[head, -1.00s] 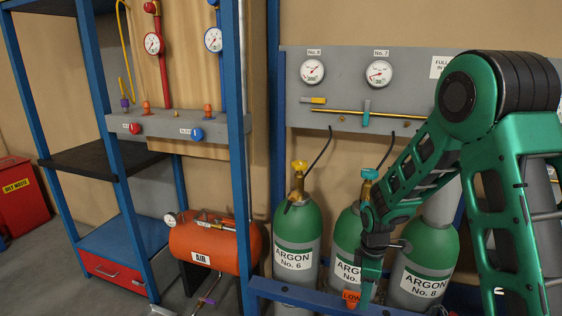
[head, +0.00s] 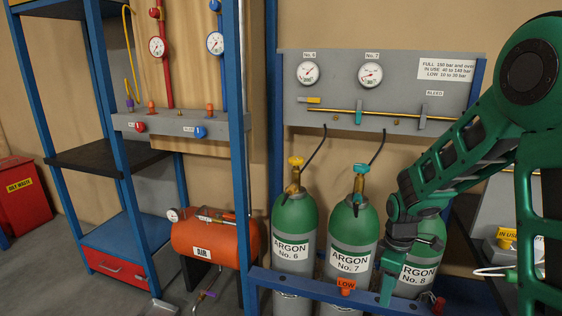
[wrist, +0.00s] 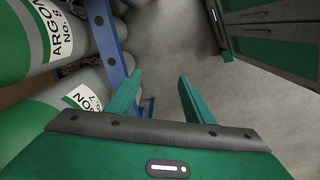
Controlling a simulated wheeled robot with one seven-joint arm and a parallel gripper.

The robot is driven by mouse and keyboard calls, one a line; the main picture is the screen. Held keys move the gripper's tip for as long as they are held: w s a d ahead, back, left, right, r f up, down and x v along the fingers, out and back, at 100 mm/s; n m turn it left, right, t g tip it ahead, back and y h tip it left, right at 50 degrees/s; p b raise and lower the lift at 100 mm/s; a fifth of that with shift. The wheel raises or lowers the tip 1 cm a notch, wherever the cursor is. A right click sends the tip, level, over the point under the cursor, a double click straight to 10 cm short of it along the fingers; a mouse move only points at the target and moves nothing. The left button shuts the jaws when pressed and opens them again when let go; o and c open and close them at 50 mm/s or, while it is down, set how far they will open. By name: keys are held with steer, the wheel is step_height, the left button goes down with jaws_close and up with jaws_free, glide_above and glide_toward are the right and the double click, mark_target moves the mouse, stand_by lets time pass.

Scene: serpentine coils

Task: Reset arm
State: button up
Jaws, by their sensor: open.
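My gripper (head: 393,285) hangs pointing down in front of the Argon No. 8 cylinder (head: 424,255) in the head view, partly hiding it. All stand upright behind a blue rail (head: 300,285).
An orange LOW tag (head: 346,286) hangs at the rail. A grey gauge panel (head: 340,90) is on the wall above. An orange air tank (head: 215,243) and a blue shelf frame (head: 119,150) stand left. A red oil waste bin (head: 22,195) is far left. Free floor shows in the wrist view.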

steer(key=s+d+r+m, duration=0.9)
steer(key=s+r, duration=0.2)
steer(key=s, duration=0.2)
steer(key=s+d+r+m, duration=0.1)
steer(key=s+m, duration=0.3)
steer(key=s, duration=0.3)
steer(key=s+d+r+m, duration=0.1)
steer(key=s+r+m, duration=0.1)
steer(key=s+m, duration=0.2)
steer(key=s, duration=0.3)
steer(key=shift+s+d+r+y, duration=0.2)
steer(key=shift+s+r+y, duration=0.1)
steer(key=shift+s, duration=0.1)
